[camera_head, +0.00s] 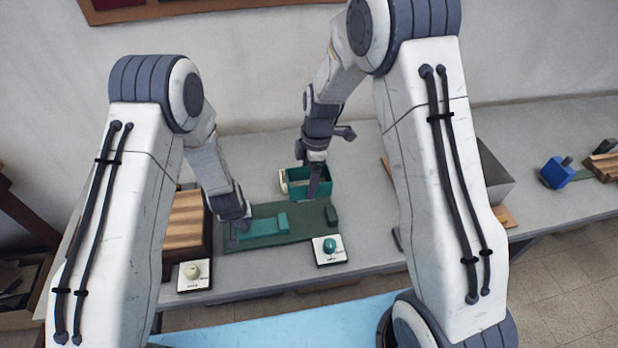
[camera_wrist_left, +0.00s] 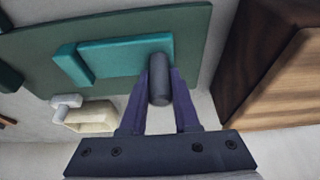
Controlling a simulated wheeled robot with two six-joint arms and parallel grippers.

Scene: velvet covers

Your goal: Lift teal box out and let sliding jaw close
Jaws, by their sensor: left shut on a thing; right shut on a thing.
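The teal box (camera_head: 296,189) is an open-topped box in the head view, in line with the back of the green base (camera_head: 300,232). My right gripper (camera_head: 314,188) is shut on its near wall; whether the box touches anything below cannot be told. The sliding jaw (camera_head: 262,228) is a teal plate with a raised end block, lying on the base. A dark green fixed block (camera_head: 331,214) stands at the right end, with an empty gap between. My left gripper (camera_head: 236,236) is shut on the jaw's dark peg (camera_wrist_left: 158,80) at its outer end. The jaw also shows in the left wrist view (camera_wrist_left: 115,55).
A cream piece (camera_head: 284,181) sits behind the base, left of the teal box. A wooden block (camera_head: 188,226) stands close left of the base. Cards with a cream knob (camera_head: 192,272) and a teal knob (camera_head: 330,247) lie in front. A blue block (camera_head: 557,173) is far right.

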